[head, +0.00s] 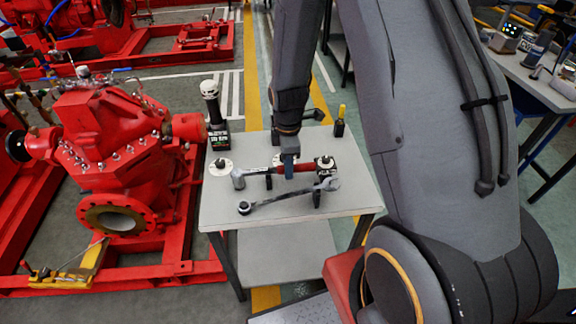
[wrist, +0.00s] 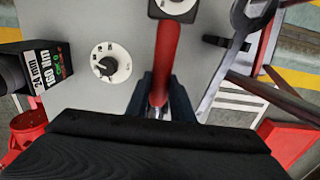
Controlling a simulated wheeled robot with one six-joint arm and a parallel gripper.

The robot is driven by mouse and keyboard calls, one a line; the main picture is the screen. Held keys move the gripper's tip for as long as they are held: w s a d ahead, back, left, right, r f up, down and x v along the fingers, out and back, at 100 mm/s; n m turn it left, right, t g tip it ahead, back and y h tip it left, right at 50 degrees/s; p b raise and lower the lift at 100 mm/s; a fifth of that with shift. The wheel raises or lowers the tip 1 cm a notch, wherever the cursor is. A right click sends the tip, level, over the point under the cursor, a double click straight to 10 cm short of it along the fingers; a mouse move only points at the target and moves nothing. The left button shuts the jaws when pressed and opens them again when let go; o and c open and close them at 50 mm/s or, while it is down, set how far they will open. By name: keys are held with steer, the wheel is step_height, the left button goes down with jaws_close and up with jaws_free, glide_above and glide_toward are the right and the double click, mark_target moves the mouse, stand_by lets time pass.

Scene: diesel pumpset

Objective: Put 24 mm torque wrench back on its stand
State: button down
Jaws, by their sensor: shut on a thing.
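The torque wrench (head: 258,171) has a silver head at the left and a red handle at the right, and lies across above the grey table in the head view. My gripper (head: 288,168) is shut on it near the middle. In the wrist view, the red handle (wrist: 167,50) runs up from between my dark fingers (wrist: 160,95). The handle end is close to a dark block with a white dial (head: 325,162); I cannot tell if they touch. Small dark posts (head: 268,182) show near the wrench. Which of these is its stand is unclear.
A grey spanner (head: 285,198) lies in front. A black tool with a white top (head: 211,102) stands over a box labelled 24 mm, 160 Nm (wrist: 42,70). A red pump (head: 118,150) stands to the left.

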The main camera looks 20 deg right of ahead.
steer(key=shift+f, duration=0.35)
steer(key=c, duration=1.5)
jaws_free()
steer(key=shift+o, duration=0.2)
step_height(320, 180, up, 6)
steer(key=shift+w+r+b, duration=0.1)
steer(key=shift+r+b, duration=0.15)
steer(key=shift+b, duration=0.8)
steer(key=shift+r, duration=0.65)
steer(key=s+r+m+t+b, duration=0.1)
steer(key=s+r+m+b, duration=0.1)
steer(key=s+r+m, duration=0.5)
steer(key=s+m, duration=0.5)
steer(key=m, duration=0.3)
steer(key=shift+a+m, duration=0.2)
steer(key=shift+m, duration=0.2)
